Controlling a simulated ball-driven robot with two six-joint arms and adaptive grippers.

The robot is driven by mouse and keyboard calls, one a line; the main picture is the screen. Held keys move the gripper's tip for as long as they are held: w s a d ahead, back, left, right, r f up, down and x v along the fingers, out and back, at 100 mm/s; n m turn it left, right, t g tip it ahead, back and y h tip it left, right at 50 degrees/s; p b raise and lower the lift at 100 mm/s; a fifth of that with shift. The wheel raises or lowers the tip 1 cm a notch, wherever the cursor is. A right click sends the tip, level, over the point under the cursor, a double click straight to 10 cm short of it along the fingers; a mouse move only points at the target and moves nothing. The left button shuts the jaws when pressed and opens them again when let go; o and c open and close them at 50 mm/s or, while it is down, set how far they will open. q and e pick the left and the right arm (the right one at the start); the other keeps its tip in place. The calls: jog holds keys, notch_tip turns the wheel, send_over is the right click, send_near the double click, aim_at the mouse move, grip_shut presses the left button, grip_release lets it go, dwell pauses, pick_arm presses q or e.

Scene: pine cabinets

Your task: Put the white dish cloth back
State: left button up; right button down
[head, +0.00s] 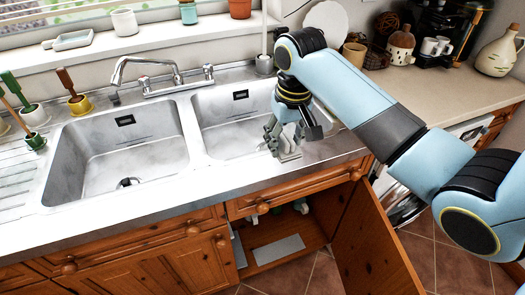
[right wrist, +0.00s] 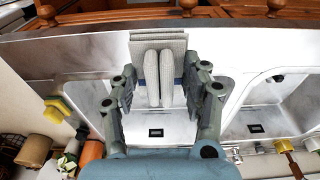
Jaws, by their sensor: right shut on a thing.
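The white dish cloth (right wrist: 158,43) looks pale grey and folded in the right wrist view, with two rounded folds between my fingers. My right gripper (right wrist: 160,83) is shut on it. In the head view my right gripper (head: 283,138) hangs over the front rim of the right sink basin, with the cloth (head: 289,156) just below its fingertips, partly hidden by the fingers. I cannot tell whether the cloth touches the rim. My left gripper is in neither view.
The sink (head: 118,150) has two empty-looking basins and a tap (head: 148,72). Below the right basin a cabinet stands open, its wooden door (head: 367,240) swung out, with a pale flat item (head: 279,250) inside. Brushes in pots (head: 78,98) stand left. The front counter edge is clear.

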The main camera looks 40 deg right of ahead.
send_over(264, 162)
jog(key=f, duration=0.3)
jog(key=shift+s+a+f, duration=0.1)
jog(key=shift+s+f, duration=0.05)
jog(key=shift+s, duration=0.1)
jog(key=shift+f, duration=2)
jog(key=shift+f, duration=0.1)
jog(key=c, duration=0.6)
grip_release()
jog(key=r, duration=0.4)
jog(key=s+r, duration=0.1)
jog(key=r, duration=0.7)
jog(key=shift+s+a+r, duration=0.1)
jog(key=shift+s+a, duration=0.05)
jog(key=shift+s, duration=0.05)
